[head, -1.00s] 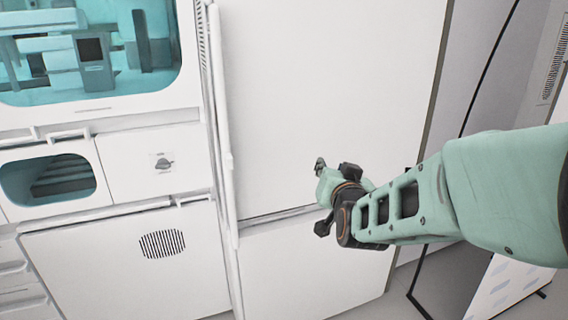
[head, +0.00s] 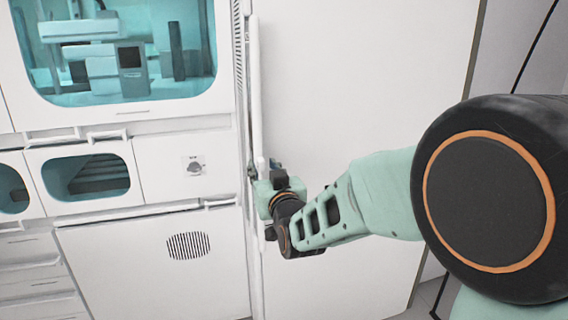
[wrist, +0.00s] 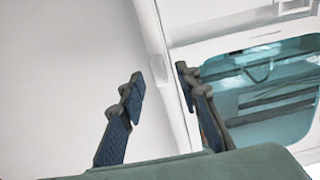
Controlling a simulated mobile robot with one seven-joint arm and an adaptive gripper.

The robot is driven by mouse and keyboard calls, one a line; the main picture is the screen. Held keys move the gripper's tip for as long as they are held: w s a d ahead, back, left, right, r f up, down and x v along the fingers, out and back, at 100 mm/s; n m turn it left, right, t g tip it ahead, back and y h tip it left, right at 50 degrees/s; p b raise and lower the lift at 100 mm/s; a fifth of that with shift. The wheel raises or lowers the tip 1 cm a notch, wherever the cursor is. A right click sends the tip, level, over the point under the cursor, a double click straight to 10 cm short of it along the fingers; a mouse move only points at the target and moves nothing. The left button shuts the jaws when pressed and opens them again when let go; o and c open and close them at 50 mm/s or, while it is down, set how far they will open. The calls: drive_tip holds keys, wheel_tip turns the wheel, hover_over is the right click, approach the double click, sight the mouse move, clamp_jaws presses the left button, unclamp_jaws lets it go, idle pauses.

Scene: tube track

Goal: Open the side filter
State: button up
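A tall white side panel (head: 360,80) stands to the right of the machine front; no label shows which part is the side filter. A long white vertical bar (head: 256,100) runs along its left edge. My gripper (head: 262,168) is at the lower part of this bar, partly hidden by its own body in the head view. In the wrist view, my gripper (wrist: 160,84) is open, with two dark fingers apart and nothing clearly held between them. A pale panel edge (wrist: 150,35) runs behind the gap. I cannot tell whether a finger touches it.
Left of the bar are a large teal window (head: 130,50), a small teal window (head: 95,175), a rotary knob (head: 195,167) and a round vent grille (head: 188,246). A black cable (head: 535,45) hangs at the right. Open floor shows at the lower right.

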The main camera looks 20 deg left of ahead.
sight(262, 165)
drive_tip(key=shift+x, duration=1.55)
drive_tip(key=shift+c, duration=0.5)
clamp_jaws()
